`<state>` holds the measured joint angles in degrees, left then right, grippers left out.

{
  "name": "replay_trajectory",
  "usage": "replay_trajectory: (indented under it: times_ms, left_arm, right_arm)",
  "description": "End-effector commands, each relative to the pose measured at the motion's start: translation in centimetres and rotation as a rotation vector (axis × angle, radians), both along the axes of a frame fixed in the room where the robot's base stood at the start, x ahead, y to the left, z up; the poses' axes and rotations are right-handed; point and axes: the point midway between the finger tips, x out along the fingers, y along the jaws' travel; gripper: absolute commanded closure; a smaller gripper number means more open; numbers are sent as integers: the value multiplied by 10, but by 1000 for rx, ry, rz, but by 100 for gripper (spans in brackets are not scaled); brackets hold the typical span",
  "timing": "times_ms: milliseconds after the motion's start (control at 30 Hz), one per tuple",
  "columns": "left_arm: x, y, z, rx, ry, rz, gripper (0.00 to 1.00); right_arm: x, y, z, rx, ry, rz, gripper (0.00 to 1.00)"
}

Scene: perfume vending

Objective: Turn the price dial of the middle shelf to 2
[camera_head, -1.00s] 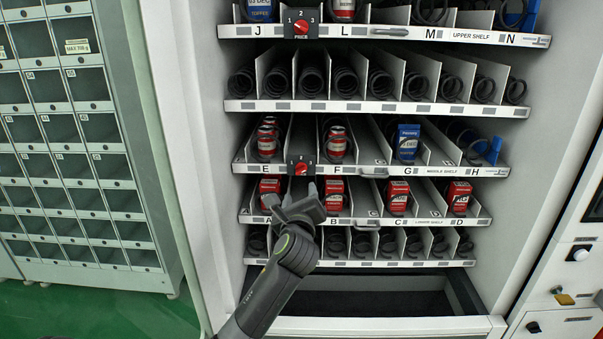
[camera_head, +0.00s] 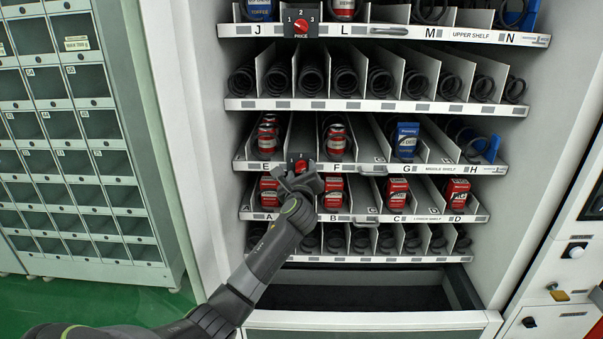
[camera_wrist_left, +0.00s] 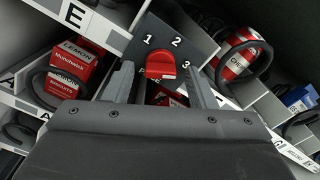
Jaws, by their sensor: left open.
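The middle shelf's price dial (camera_head: 300,161) is a red knob on a dark plate at the shelf's front edge, between labels E and F. My left gripper (camera_head: 298,173) is right at it and hides its lower part in the head view. In the left wrist view the red knob (camera_wrist_left: 160,66) shows with the numbers 1, 2 and 3 around its upper side. The fingers of my left gripper (camera_wrist_left: 164,75) are open, one on each side of the knob, with gaps between. Which number the knob points to is not clear. My right gripper is not in view.
The upper shelf has a similar price dial (camera_head: 301,25). Red boxes (camera_head: 332,191) stand on the lower shelf close to my gripper. Red cans (camera_head: 337,140) and a blue box (camera_head: 406,141) stand on the middle shelf. A shelf handle (camera_head: 373,170) lies right of the dial.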

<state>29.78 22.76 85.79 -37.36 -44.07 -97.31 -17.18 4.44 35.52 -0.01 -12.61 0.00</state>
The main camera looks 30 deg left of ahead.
Motion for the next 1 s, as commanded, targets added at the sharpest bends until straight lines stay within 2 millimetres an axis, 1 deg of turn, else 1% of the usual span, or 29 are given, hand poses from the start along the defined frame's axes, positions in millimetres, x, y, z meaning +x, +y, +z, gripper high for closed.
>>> replay_trajectory:
  times_ms: [167, 500, 767, 1000]
  left_arm:
    - [0, 0, 0, 0, 0, 0, 49]
    - [0, 0, 0, 0, 0, 0, 93]
    - [0, 0, 0, -20, -13, 0, 93]
    - [0, -1, 0, -119, -71, 0, 93]
  right_arm:
    - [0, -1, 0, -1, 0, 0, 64]
    - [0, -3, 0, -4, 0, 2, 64]
    - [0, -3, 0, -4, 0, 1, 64]
    - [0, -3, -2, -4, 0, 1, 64]
